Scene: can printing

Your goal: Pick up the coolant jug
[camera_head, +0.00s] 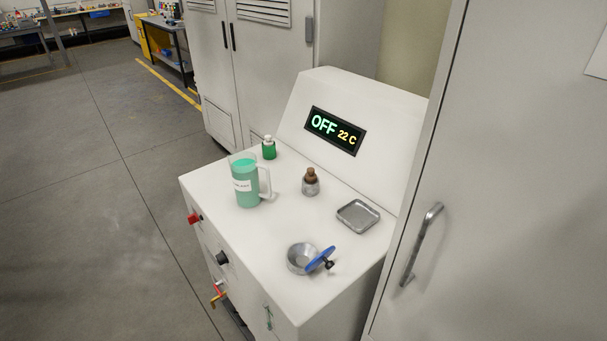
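The coolant jug (246,182) is a clear pitcher holding green liquid, with a white label on its front and a handle on its right side. It stands upright on the white top of the machine (279,225), near the left edge. Neither of my grippers shows in the head view.
A green bottle (269,148) stands behind the jug. A small brown-topped bottle (311,182) and a metal tray (358,215) are to its right. A display (336,131) reads OFF 22 C. A cabinet door (500,190) borders the right.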

